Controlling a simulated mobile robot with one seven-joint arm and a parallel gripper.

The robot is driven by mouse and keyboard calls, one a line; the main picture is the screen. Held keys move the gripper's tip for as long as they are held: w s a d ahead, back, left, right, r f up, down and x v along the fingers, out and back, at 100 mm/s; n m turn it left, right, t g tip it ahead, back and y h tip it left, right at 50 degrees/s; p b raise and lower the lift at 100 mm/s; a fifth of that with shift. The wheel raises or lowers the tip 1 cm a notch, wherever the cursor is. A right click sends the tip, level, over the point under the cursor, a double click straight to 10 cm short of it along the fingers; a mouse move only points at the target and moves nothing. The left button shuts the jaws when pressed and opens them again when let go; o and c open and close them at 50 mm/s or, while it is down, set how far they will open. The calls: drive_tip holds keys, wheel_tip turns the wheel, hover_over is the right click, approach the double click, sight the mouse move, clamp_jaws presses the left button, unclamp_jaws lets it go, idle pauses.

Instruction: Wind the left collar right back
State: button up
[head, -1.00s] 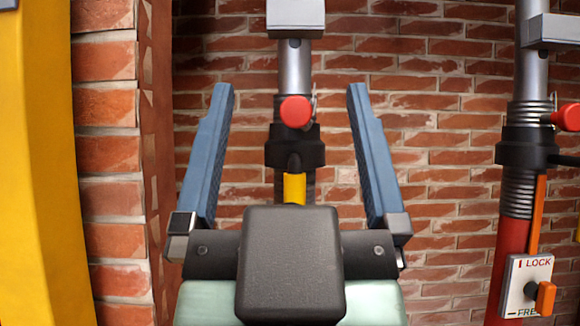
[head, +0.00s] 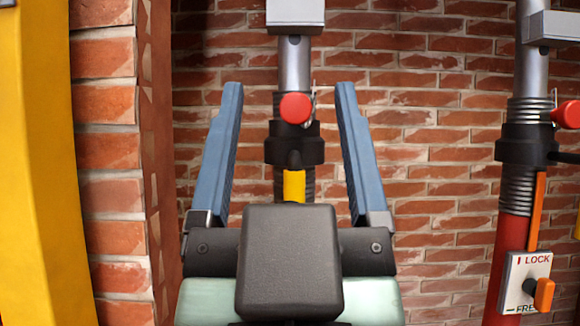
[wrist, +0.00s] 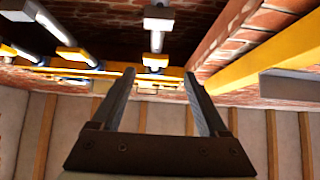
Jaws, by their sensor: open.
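The left collar (head: 294,144) is a black ring on a threaded grey metal post, upright against the brick wall in the head view. A yellow handle (head: 294,185) hangs below it, its lower end hidden behind my gripper. A red knob (head: 296,108) with a wire clip sits just above the collar. My gripper (head: 289,90) is open and empty. Its two blue fingers stand on either side of the collar in the picture, with gaps on both sides. I cannot tell how far the fingertips are from the post in depth. The fingers also show in the wrist view (wrist: 158,75).
A second post at the right has its own black collar (head: 525,145), a red knob (head: 566,115), an orange bar (head: 538,212) and a LOCK/FREE plate (head: 522,270). A yellow upright (head: 35,170) and brick edge stand at the left. Grey blocks (head: 296,15) cap the posts.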

drive_tip(key=w+p, duration=0.1)
drive_tip(key=p, duration=0.1)
drive_tip(key=w+n+g+y+p, duration=0.1)
drive_tip(key=p, duration=0.1)
drive_tip(key=w+p, duration=0.1)
drive_tip(key=p, duration=0.1)
drive_tip(key=shift+w+a+g+y+p, duration=0.25)
drive_tip(key=shift+w+g+y+p, duration=0.15)
drive_tip(key=shift+c, duration=0.9)
drive_tip(key=g+y+p, duration=0.1)
drive_tip(key=g+p, duration=0.7)
drive_tip(key=p, duration=1.8)
approach(293, 189)
drive_tip(key=shift+n, duration=0.3)
drive_tip(key=w+p, duration=0.1)
drive_tip(key=w, duration=0.2)
drive_tip(key=w+a+f+p, duration=0.1)
drive_tip(key=w, duration=0.3)
drive_tip(key=w+f+p, duration=0.1)
drive_tip(key=w+p, duration=0.1)
drive_tip(key=w, duration=0.2)
drive_tip(key=shift+w+a+f, duration=0.1)
drive_tip(key=shift+a, duration=0.15)
clamp_jaws()
